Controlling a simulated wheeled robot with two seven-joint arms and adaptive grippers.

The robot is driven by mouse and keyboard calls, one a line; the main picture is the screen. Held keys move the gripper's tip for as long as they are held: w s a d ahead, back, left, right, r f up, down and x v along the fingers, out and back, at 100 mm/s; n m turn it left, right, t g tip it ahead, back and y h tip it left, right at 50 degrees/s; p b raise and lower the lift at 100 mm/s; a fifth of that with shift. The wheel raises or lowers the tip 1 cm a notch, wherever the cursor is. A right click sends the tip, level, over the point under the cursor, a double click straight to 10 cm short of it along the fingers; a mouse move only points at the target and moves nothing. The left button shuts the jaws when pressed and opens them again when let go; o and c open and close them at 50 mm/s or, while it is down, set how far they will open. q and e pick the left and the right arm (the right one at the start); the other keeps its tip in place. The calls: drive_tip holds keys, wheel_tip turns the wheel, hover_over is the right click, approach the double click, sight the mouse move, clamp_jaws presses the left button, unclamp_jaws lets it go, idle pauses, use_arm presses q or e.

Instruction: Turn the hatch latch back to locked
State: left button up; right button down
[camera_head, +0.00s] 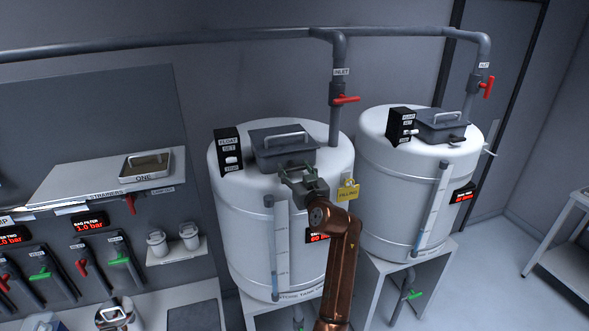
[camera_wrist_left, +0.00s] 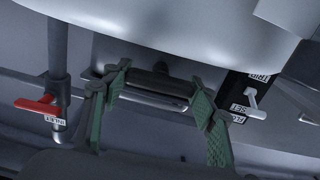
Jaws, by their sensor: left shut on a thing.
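The near white tank (camera_head: 235,195) has a dark grey hatch (camera_head: 270,158) on its lid, with a silver bar handle on top. My left gripper (camera_head: 296,172) is at the front edge of this hatch, and its arm comes up from below. In the left wrist view the green-padded fingers (camera_wrist_left: 155,100) are on either side of a dark bar with a pale edge, which I take to be the hatch latch (camera_wrist_left: 152,98). The gripper is shut on it. The head view hides the latch behind the gripper, so its angle cannot be told. My right gripper is not in view.
A black float-set box (camera_head: 228,150) stands left of the hatch; a yellow tag (camera_head: 347,190) hangs right of the gripper. The inlet pipe with a red valve handle (camera_head: 346,100) rises behind. A second tank (camera_head: 385,185) stands to the right.

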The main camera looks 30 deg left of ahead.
use_arm(q)
drive_tip(key=o, duration=1.2)
drive_tip(key=v, duration=0.7)
drive_tip(key=shift+s+d, duration=0.15)
